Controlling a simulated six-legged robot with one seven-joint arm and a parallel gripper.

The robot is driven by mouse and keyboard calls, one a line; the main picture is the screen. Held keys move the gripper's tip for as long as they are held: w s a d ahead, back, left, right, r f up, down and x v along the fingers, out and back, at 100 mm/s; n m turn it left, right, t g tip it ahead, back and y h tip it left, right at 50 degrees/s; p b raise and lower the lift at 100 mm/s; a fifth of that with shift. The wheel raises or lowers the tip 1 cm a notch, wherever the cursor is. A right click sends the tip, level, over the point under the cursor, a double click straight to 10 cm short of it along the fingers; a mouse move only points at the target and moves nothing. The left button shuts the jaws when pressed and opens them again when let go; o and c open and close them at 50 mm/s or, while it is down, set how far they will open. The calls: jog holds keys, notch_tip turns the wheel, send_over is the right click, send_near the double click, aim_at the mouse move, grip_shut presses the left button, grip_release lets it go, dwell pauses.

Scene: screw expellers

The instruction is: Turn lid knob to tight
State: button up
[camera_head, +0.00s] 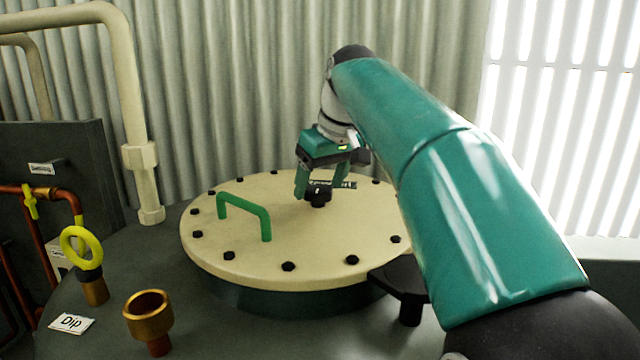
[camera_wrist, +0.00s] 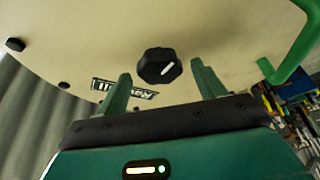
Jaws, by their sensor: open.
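The lid knob is black and lobed with a white pointer line; in the wrist view the knob (camera_wrist: 159,66) stands on the cream lid (camera_wrist: 200,25). In the head view the knob (camera_head: 318,197) sits near the middle of the round lid (camera_head: 330,245). My gripper (camera_head: 320,188) is above the lid at the knob, and in the wrist view my gripper (camera_wrist: 161,74) has its two green fingers apart, one on each side of the knob. No contact between the fingers and the knob shows. A label plate on the lid is partly hidden behind a finger.
A green handle (camera_head: 245,212) rises from the lid left of the knob. Several black bolts ring the lid's edge. A brass cup (camera_head: 148,305), a yellow ring (camera_head: 81,246) and a "Dip" tag (camera_head: 72,323) are at lower left. A cream pipe (camera_head: 130,90) stands behind.

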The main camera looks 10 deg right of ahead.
jog(key=shift+w+f, duration=0.1)
jog(key=shift+f, duration=0.3)
jog(key=c, duration=1)
jog(key=shift+o, duration=0.2)
jog(key=shift+a, duration=0.1)
